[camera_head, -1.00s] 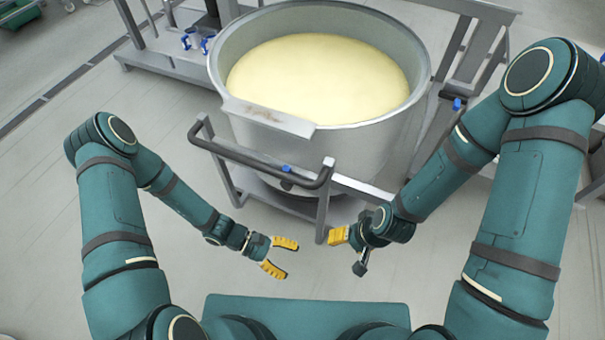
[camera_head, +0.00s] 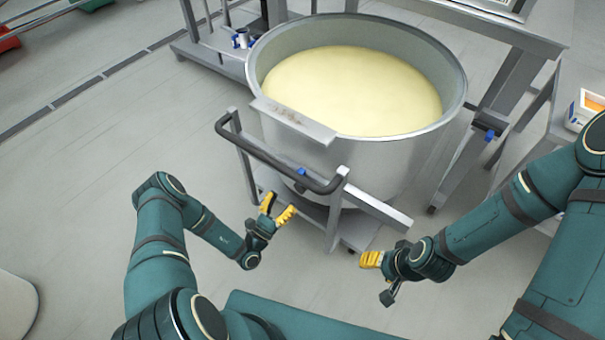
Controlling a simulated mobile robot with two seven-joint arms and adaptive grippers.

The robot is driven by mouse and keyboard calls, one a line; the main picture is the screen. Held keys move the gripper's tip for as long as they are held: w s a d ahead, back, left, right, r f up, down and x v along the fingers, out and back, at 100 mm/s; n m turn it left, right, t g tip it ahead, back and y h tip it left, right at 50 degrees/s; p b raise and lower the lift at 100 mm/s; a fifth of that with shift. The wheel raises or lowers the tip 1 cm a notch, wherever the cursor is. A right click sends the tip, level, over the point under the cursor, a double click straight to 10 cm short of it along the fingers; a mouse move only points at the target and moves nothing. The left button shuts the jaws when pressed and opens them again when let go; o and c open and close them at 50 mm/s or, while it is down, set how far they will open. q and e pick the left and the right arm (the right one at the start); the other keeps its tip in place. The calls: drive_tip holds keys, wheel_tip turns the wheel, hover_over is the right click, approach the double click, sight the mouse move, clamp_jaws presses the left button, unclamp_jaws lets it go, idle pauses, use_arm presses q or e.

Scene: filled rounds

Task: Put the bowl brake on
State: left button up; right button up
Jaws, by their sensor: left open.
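A large steel bowl (camera_head: 385,160) filled with pale yellow dough (camera_head: 350,90) stands on a wheeled frame. A dark push handle (camera_head: 262,152) runs across its near side. A small blue part (camera_head: 301,171) shows just behind the handle; I cannot tell whether it is the brake. My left gripper (camera_head: 279,206) is open and empty, its yellow fingers pointing up, below the handle and left of the frame's near post (camera_head: 334,212). My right gripper (camera_head: 371,260) is right of that post, apart from it. Only one yellow finger shows clearly, so its opening is unclear.
A metal stand (camera_head: 500,110) rises at the right of the bowl, with a blue knob (camera_head: 489,136) on it. A white box (camera_head: 585,108) with orange contents sits at the right edge. The floor (camera_head: 110,170) at the left is clear.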

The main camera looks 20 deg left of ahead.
use_arm(q)
drive_tip(key=x, duration=1)
drive_tip(key=shift+w+d+r+b, duration=0.1)
drive_tip(key=shift+w+d+b, duration=0.05)
drive_tip(key=shift+w+b, duration=0.2)
drive_tip(key=shift+o, duration=0.2)
clamp_jaws()
